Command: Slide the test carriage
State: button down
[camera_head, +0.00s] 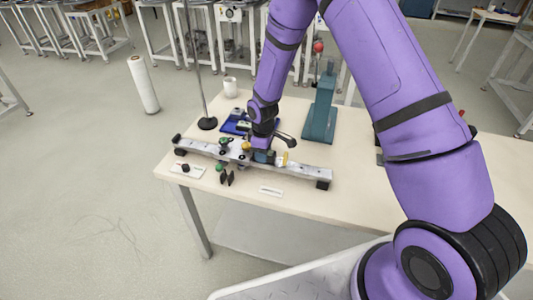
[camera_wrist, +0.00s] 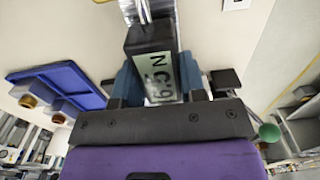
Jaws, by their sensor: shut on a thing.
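The metal track (camera_head: 308,172) lies lengthwise on the table, with dark feet at its ends. My gripper (camera_head: 262,157) is down at the middle of the track, pointing down. In the wrist view, my gripper (camera_wrist: 160,84) is shut with its blue-grey fingers on either side of a dark block with a pale lettered label, which looks like the test carriage (camera_wrist: 150,42). The rail shows beyond the block at the top of that view. In the head view the carriage is mostly hidden by my gripper.
A blue tray (camera_head: 229,127) lies behind the track; it also shows in the wrist view (camera_wrist: 84,78). A teal press-like stand (camera_head: 320,112), a white cup (camera_head: 230,86) and a thin pole on a black base (camera_head: 207,123) stand behind. Small labels lie in front; the table's right is mostly clear.

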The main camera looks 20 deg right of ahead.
jog(key=c, duration=0.7)
grip_release()
notch_tip(320, 180, up, 11)
jog(key=shift+f, duration=0.1)
jog(key=s+d+r+m+t, duration=0.15)
jog(key=s+r, duration=0.25)
jog(key=r, duration=0.4)
jog(key=s+d+r+m, duration=0.2)
jog(key=s+d+r, duration=0.1)
jog(key=r, duration=0.5)
jog(key=s+d+r+m+t, duration=0.1)
jog(key=s+d+r+m, duration=0.2)
jog(key=r, duration=0.5)
jog(key=s+d+r+m+t, duration=0.1)
jog(key=s+r, duration=0.2)
jog(key=s, duration=0.4)
jog(key=s+d+r+m, duration=0.2)
jog(key=s, duration=0.6)
jog(key=s+d+r+m+t, duration=0.1)
jog(key=s+r, duration=0.2)
jog(key=s, duration=0.4)
jog(key=shift+s+d+r+m+t, duration=0.25)
jog(key=shift+r+m+t, duration=0.05)
jog(key=shift+m+t, duration=0.05)
